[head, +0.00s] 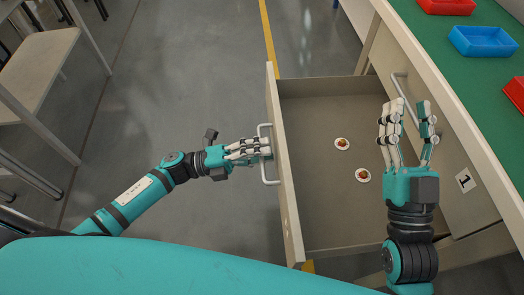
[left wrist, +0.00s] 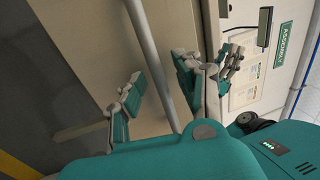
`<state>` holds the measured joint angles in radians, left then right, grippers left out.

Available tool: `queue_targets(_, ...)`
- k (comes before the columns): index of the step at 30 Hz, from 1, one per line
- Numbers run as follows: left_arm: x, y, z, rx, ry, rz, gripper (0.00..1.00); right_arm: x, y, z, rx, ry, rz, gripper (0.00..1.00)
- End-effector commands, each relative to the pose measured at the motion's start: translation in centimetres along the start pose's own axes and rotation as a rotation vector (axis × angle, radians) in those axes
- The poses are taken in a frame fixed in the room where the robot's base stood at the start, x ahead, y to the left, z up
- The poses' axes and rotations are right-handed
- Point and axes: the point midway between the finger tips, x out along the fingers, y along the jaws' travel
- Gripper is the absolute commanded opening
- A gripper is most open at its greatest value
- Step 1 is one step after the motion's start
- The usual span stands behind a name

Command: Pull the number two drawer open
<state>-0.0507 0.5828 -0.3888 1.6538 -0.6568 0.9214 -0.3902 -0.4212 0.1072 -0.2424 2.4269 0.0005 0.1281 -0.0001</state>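A beige drawer (head: 320,230) stands pulled out from the bench, with two small round red-and-white items lying in it. Its number is not visible. Its metal handle (head: 265,175) is on the outer front face. My left gripper (head: 258,150) is at this handle. In the left wrist view the grey handle bar (left wrist: 148,40) passes between the spread fingers of my left gripper (left wrist: 168,82), with gaps beside it. My right gripper (head: 409,115) is open and empty, above the right side of the drawer. It partly hides a closed drawer front with its own handle and a "1" label (head: 466,181).
The green bench top (head: 455,75) carries red bins and a blue bin (head: 483,41) at upper right. A table (head: 35,70) stands at upper left. The grey floor left of the drawer is clear, with a yellow line (head: 267,35).

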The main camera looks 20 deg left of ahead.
Motion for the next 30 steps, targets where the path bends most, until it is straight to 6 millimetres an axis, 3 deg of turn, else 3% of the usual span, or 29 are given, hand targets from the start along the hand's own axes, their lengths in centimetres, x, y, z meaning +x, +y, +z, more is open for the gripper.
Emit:
queue_targets(18,-10.8,0.1,0.0,-0.003,-0.002,0.004,0.34,0.0,-0.1,0.1,0.002,-0.004,0.000,0.34)
queue_targets(30,-11.8,0.1,0.0,0.000,-0.001,0.002,0.34,0.0,-0.1,0.1,0.002,-0.004,0.000,0.34)
